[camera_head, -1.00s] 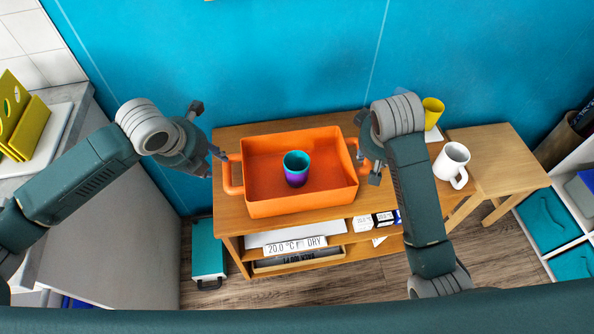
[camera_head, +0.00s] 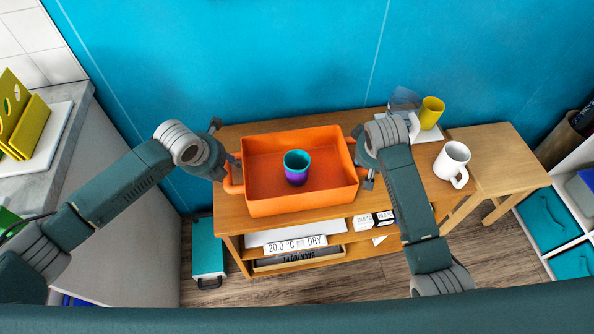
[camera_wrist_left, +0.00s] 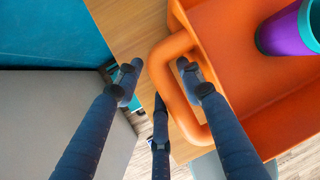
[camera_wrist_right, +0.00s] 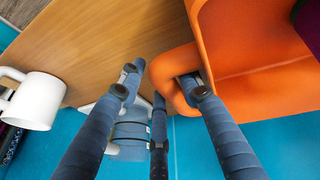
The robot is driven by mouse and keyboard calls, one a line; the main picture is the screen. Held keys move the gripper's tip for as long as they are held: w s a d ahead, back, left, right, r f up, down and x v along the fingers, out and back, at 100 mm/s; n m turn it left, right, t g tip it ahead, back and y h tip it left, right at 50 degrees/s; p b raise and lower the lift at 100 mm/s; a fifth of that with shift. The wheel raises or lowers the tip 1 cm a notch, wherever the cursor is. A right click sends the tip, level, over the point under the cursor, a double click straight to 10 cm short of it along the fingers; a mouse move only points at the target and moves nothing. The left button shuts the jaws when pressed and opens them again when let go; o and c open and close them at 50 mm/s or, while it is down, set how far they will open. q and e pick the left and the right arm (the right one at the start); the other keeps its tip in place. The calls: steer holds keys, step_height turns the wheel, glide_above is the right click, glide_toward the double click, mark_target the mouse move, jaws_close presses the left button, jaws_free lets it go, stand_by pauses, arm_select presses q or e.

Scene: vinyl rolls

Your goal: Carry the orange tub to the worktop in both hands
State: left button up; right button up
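The orange tub (camera_head: 304,204) sits level on the wooden shelf unit, with a teal and purple cup (camera_head: 297,172) upright inside it. The grey worktop (camera_head: 76,136) is at the far left. My left gripper (camera_head: 225,152) is open at the tub's left handle; in the left wrist view the handle (camera_wrist_left: 163,84) passes between the spread fingers (camera_wrist_left: 160,80). My right gripper (camera_head: 364,157) is open at the right handle. In the right wrist view its fingers (camera_wrist_right: 161,84) are spread and the handle (camera_wrist_right: 161,78) lies between them, nearer one finger.
A white mug (camera_head: 452,161) and a yellow cup (camera_head: 431,112) stand right of the tub. A yellow rack (camera_head: 27,127) on a white board occupies part of the worktop. A teal case (camera_head: 207,248) stands on the floor left of the shelf unit.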

arm_select(q)
jaws_close()
arm_select(e)
jaws_close()
arm_select(q)
steer(key=shift+r, duration=0.1)
arm_select(e)
steer(key=shift+r, duration=0.1)
